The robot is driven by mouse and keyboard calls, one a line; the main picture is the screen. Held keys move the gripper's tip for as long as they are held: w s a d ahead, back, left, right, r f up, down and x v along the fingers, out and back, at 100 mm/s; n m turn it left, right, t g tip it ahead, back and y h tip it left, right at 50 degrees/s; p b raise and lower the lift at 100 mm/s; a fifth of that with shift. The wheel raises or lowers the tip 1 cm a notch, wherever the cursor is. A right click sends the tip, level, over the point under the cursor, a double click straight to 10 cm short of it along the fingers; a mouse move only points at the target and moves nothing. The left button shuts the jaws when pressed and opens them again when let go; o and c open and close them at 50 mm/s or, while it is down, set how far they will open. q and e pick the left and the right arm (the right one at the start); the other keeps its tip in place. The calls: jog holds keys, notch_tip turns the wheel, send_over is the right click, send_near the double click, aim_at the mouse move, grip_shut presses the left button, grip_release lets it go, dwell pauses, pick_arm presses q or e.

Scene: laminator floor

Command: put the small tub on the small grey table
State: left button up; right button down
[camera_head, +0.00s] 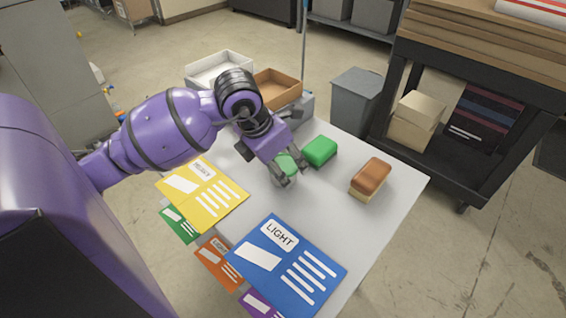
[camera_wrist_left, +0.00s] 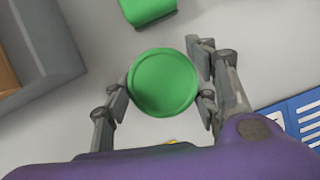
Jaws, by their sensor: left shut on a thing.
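The small tub (camera_head: 285,165) has a round green lid and stands upright between the fingers of my left gripper (camera_head: 290,173). In the left wrist view the lid (camera_wrist_left: 163,82) sits between the two fingers, which are shut on the tub. The tub is over the small grey table (camera_head: 334,208), near the middle of its top. I cannot tell whether its base touches the top. The fingers hide part of its side. My right gripper is not in view.
On the table are a green block (camera_head: 320,151), a brown-and-cream sponge (camera_head: 371,176), a yellow card (camera_head: 203,194), a blue card (camera_head: 287,264) and open boxes (camera_head: 277,90) at the back. A grey bin (camera_head: 357,98) and black cart (camera_head: 480,62) stand behind. Bare tabletop lies front right.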

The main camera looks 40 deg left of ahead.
pick_arm(q)
jog(key=shift+c, duration=0.2)
jog(key=shift+f, duration=0.2)
jog(key=o, duration=1.2)
jog(key=shift+r, duration=0.15)
jog(key=v, duration=1.2)
jog(key=shift+p, duration=0.35)
jog(key=shift+s, duration=0.1)
